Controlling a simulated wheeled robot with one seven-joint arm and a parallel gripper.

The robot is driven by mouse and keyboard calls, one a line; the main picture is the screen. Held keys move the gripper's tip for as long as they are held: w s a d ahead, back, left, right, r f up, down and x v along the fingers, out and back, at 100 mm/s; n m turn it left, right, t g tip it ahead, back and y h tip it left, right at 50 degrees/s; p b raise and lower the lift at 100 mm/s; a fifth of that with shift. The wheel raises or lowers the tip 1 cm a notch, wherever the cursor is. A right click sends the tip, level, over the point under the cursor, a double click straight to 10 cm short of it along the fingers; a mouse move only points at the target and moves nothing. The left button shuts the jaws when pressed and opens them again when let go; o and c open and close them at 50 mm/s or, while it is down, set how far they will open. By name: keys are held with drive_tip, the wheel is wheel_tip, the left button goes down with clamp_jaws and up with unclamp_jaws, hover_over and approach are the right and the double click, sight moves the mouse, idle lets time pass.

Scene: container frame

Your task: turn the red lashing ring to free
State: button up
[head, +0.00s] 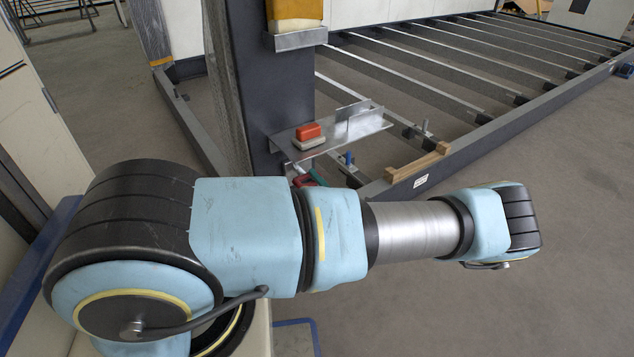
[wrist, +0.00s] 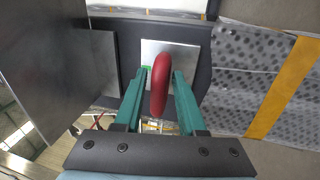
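The red lashing ring (wrist: 160,86) stands out from a pale square metal plate (wrist: 184,54) in the wrist view, seen nearly edge-on and upright. A small green mark shows on the plate, just left of the ring. My gripper (wrist: 161,76) has its two teal fingers on either side of the ring, apart, with narrow gaps; I see no clear contact. In the head view a bit of red ring (head: 302,181) and a teal finger show just above my arm, below the shelf; my arm hides the rest.
A metal shelf (head: 352,133) on the dark post carries a red-and-white block (head: 308,135), above the ring. A blue-topped pin (head: 348,159) and a wooden block (head: 416,167) are on the frame nearby. A mesh-wrapped part with a yellow strap (wrist: 284,88) is at the right in the wrist view.

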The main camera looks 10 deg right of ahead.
drive_tip(key=shift+o, duration=0.7)
drive_tip(key=shift+d, duration=0.1)
drive_tip(key=shift+s+d, duration=0.15)
drive_tip(key=shift+s, duration=0.05)
drive_tip(key=v, duration=1)
drive_tip(key=shift+b, duration=0.3)
drive_tip(key=shift+s+f, duration=0.1)
drive_tip(key=shift+s, duration=0.1)
